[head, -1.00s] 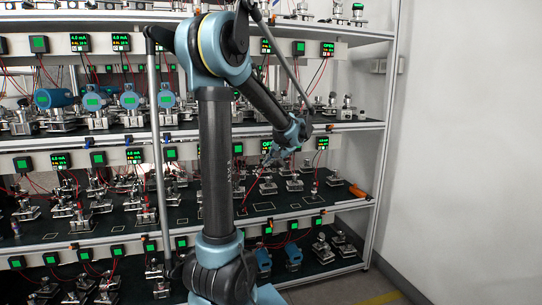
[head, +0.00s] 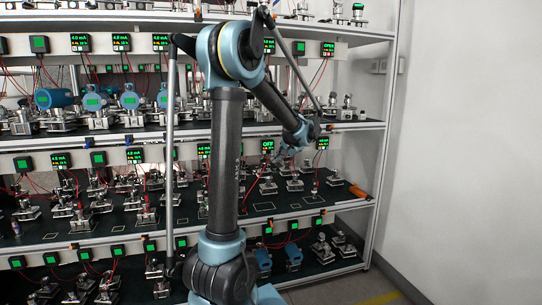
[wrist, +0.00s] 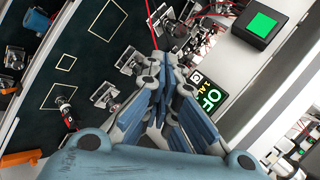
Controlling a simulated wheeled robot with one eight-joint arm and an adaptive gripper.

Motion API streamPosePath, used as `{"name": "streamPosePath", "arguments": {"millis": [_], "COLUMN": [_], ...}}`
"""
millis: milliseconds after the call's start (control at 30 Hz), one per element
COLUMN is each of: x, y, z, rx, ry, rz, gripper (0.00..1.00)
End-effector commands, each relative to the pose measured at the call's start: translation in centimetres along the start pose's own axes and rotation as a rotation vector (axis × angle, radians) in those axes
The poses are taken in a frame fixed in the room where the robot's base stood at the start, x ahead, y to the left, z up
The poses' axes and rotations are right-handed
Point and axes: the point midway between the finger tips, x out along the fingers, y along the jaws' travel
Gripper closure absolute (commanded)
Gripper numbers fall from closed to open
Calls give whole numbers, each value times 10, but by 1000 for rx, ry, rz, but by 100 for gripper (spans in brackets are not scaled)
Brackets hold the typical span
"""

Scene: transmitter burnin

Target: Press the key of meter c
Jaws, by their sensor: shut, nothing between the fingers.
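A meter with a black display reading OFF (head: 267,146) hangs on the rail above the third shelf. In the wrist view its display (wrist: 208,96) is partly covered by my gripper (wrist: 160,62). In the head view my gripper (head: 285,151) is small, just right of the OFF meter. I cannot read a letter naming meter c, and no key can be made out. Contact with the meter cannot be told.
A black box with a green square (wrist: 262,24) sits on the rail nearby in the wrist view. Red wires and metal fixtures (wrist: 130,60) lie close to the fingers. The dark shelf (wrist: 75,90) has bare outlined spots. Another lit meter (head: 322,143) stands to the right.

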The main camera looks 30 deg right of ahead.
Motion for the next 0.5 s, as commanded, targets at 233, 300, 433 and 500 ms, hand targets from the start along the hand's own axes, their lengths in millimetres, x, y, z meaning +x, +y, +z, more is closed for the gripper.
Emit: {"name": "streamPosePath", "arguments": {"millis": [233, 300, 433, 500], "x": [21, 27, 34, 37], "y": [-16, -19, -25, -27], "z": [-15, -19, -25, -27], "rx": [-1, -1, 0, 0], "ry": [-1, -1, 0, 0], "rz": [0, 0, 0, 1], "gripper": [100, 100, 100, 100]}}
